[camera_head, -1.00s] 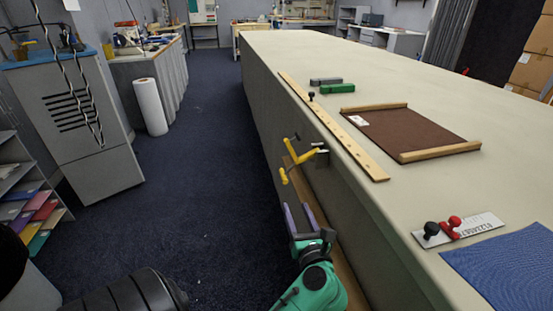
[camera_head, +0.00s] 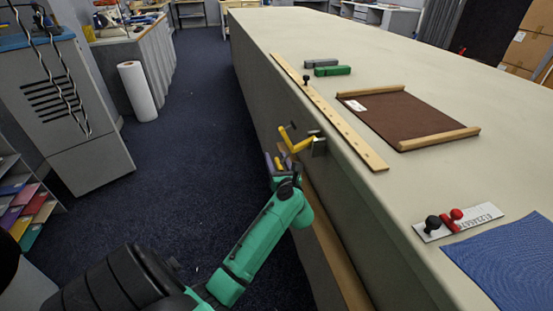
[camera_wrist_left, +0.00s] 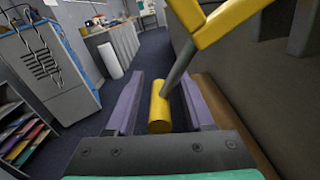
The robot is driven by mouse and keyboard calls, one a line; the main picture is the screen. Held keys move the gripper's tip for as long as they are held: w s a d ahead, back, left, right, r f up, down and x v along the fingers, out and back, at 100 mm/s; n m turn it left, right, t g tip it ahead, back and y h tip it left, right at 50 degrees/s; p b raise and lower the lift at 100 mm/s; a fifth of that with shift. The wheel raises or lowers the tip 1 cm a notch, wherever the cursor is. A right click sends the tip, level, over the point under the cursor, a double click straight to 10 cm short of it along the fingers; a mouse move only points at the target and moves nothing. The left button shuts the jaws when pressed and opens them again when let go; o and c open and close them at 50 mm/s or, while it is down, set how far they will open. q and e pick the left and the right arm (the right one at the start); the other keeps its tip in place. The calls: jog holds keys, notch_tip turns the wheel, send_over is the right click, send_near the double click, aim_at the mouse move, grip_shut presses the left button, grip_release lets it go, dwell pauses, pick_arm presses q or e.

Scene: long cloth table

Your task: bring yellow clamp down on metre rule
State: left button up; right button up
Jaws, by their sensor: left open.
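The yellow clamp (camera_head: 297,143) is at the table's left side edge, beside the metre rule, with its metal part (camera_head: 319,147) against the edge. The metre rule (camera_head: 335,118) is a long wooden strip lying along that edge of the table top. My left gripper (camera_head: 274,163) is open at the lower end of the clamp, partly hidden by its own wrist. In the left wrist view, the clamp's yellow handle (camera_wrist_left: 159,108) lies between the two open fingers of my gripper (camera_wrist_left: 160,86). Gaps show on both sides of the handle. My right gripper is not in view.
The pale cloth table (camera_head: 430,100) drops off steeply at its left side.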

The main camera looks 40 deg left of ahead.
pick_arm(q)
grip_shut()
jog(key=shift+r, duration=0.1)
dwell(1.3)
